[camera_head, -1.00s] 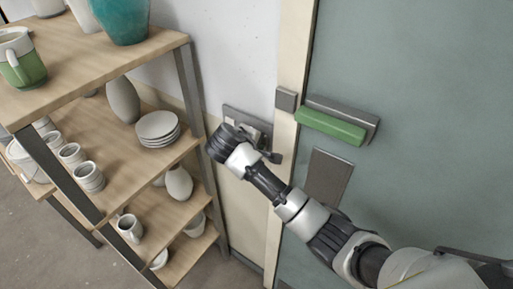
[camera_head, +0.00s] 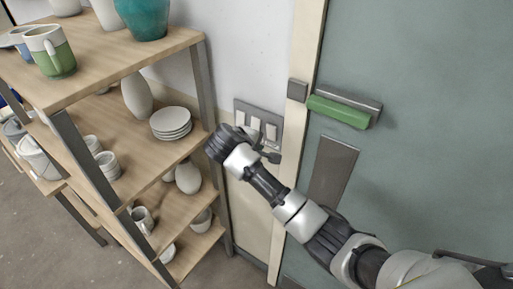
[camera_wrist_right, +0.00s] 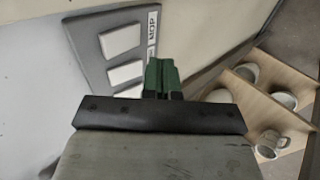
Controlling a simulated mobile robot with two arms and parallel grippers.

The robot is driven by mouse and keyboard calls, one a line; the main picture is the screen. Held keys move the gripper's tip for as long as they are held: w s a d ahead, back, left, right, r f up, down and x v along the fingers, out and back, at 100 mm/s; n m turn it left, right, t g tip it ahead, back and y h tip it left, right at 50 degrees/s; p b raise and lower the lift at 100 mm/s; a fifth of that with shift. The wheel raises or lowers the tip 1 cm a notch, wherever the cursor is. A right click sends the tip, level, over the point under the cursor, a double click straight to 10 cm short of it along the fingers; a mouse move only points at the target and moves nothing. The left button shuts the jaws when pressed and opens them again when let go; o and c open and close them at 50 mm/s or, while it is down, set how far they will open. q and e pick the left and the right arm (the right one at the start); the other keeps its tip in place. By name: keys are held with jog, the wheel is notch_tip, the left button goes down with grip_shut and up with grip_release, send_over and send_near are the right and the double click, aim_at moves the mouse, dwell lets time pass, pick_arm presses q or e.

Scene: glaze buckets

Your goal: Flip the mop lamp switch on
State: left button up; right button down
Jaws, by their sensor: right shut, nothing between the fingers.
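A grey switch panel (camera_head: 275,113) with pale rocker switches is on the wall between the shelf and the door. Whether that rocker is on or off I cannot tell. My right gripper (camera_head: 222,143) is at the panel's lower left in the head view. Its green fingers (camera_wrist_right: 162,76) are shut and empty beside the panel; contact with it is unclear. My left gripper is out of view.
A wooden shelf (camera_head: 95,68) with cups, vases and a plate stack (camera_head: 171,122) stands close to the left of my right gripper. A blue-grey door (camera_head: 430,130) with a green bar (camera_head: 339,110) is on the right.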

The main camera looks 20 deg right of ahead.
pick_arm(q)
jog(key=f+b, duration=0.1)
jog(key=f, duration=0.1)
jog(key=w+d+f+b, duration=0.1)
jog(key=shift+b, duration=0.3)
pick_arm(e)
jog(key=f+v, duration=0.1)
jog(key=v, duration=0.6)
jog(key=shift+s+a, duration=0.35)
jog(key=shift+a, duration=0.1)
jog(key=shift+a+r, duration=0.1)
